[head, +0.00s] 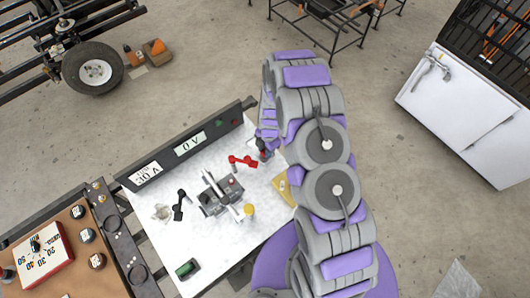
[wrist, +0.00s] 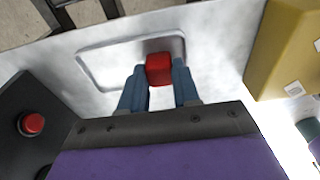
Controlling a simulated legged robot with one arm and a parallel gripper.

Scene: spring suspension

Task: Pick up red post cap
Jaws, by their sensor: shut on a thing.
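The red post cap (wrist: 159,69) is a small red block in the middle of the wrist view. My gripper (wrist: 160,85) has its two blue fingers on either side of it and is shut on it. The cap is just over a raised rectangular outline (wrist: 98,68) on the white table top; I cannot tell whether it touches the surface. In the head view my gripper (head: 264,152) is at the table's upper right, beside a red clamp-like piece (head: 242,161). My arm and fingers largely hide the cap there.
A yellow block (wrist: 283,50) stands close on the right of my gripper. A dark panel with a red button (wrist: 32,123) is on the left. A grey device (head: 222,195), a black clamp-like piece (head: 180,205) and a dark green item (head: 187,268) are on the table (head: 215,250).

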